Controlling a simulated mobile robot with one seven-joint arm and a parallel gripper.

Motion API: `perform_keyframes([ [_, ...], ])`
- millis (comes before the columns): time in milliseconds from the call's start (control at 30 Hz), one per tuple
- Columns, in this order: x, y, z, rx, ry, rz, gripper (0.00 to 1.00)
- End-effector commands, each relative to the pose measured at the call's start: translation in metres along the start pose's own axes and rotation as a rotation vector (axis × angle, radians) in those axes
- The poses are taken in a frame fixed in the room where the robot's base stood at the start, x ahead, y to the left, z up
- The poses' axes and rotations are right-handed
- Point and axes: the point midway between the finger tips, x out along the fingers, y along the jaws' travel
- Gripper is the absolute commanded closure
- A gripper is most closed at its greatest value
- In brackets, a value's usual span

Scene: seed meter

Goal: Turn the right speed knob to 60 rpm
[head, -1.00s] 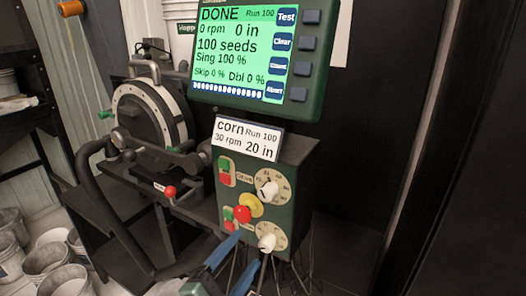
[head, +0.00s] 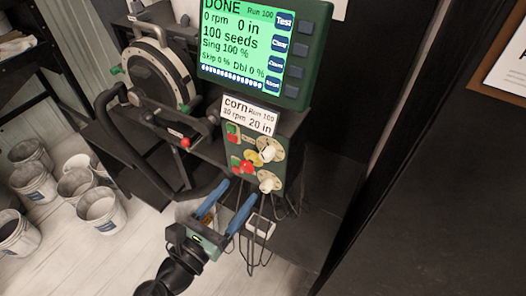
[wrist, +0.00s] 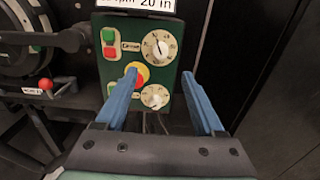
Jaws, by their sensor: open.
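The green control panel (head: 236,152) carries two white pointer knobs, one above the other on its right side. The upper knob (head: 267,153) sits on a pale marked dial, and so does the lower knob (head: 267,181). In the wrist view the upper dial (wrist: 158,47) is clear, but its numbers are too small to read. The lower dial (wrist: 155,96) shows between the fingers in that view. Which knob is the right speed knob, I cannot tell. My gripper (head: 238,191) is open and empty, its blue fingers pointing at the lower panel, apparently short of it.
A red stop button on yellow (wrist: 139,76) sits left of the knobs, near my left finger in the picture. Red and green buttons (wrist: 109,43) are further left. The screen (head: 250,45) reads DONE, 0 rpm. Cables hang below the panel. White buckets (head: 100,208) stand at left.

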Motion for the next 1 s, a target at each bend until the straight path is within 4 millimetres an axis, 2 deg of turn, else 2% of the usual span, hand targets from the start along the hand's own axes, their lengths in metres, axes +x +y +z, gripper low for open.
perform_keyframes([
  [300, 0.066, -0.001, 0.002, 0.003, -0.001, -0.004, 0.30],
  [500, 0.100, -0.001, 0.001, 0.003, 0.000, -0.003, 0.30],
  [700, 0.114, -0.001, 0.000, 0.005, 0.001, -0.002, 0.30],
  [1000, 0.116, -0.001, 0.000, 0.005, 0.001, -0.002, 0.30],
])
